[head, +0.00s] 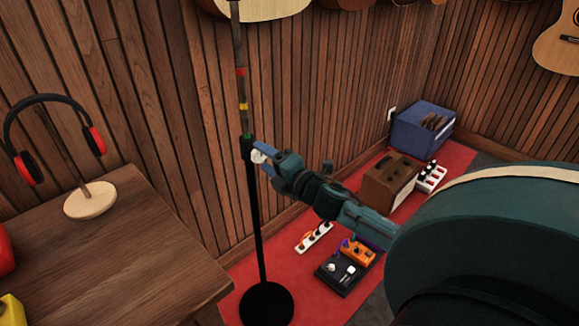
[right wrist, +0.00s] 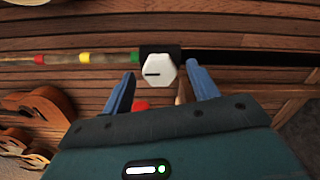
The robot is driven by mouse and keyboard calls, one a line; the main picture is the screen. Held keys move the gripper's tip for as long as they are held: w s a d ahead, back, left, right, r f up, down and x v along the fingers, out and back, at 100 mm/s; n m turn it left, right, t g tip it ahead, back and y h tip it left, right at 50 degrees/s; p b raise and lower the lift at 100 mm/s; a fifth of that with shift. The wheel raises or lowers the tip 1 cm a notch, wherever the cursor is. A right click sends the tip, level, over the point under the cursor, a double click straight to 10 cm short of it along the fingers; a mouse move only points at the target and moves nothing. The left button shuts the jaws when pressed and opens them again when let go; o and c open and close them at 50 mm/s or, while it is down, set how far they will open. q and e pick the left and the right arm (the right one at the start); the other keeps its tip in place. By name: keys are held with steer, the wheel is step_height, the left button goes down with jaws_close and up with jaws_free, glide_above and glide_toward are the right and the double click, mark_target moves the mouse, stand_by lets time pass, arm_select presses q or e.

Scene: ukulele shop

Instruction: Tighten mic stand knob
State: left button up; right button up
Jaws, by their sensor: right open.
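The mic stand (head: 254,210) stands upright on a round black base (head: 267,304), with red, yellow and green bands on its upper pole. Its white knob (head: 258,156) sits at the black clutch partway up. In the right wrist view the white faceted knob (right wrist: 158,72) carries a dark line that lies about level in the picture. My right gripper (head: 264,158) is at the knob; in the right wrist view its blue fingers (right wrist: 160,85) stand apart, one on each side of the knob, with gaps showing. My left gripper is not in view.
A wooden table (head: 130,235) with red and black headphones (head: 50,110) on a stand is at the left. The slatted wall is behind the stand.

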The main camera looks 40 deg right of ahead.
steer(key=s, duration=1.1)
steer(key=shift+s+d, duration=0.2)
steer(key=shift+d, duration=0.25)
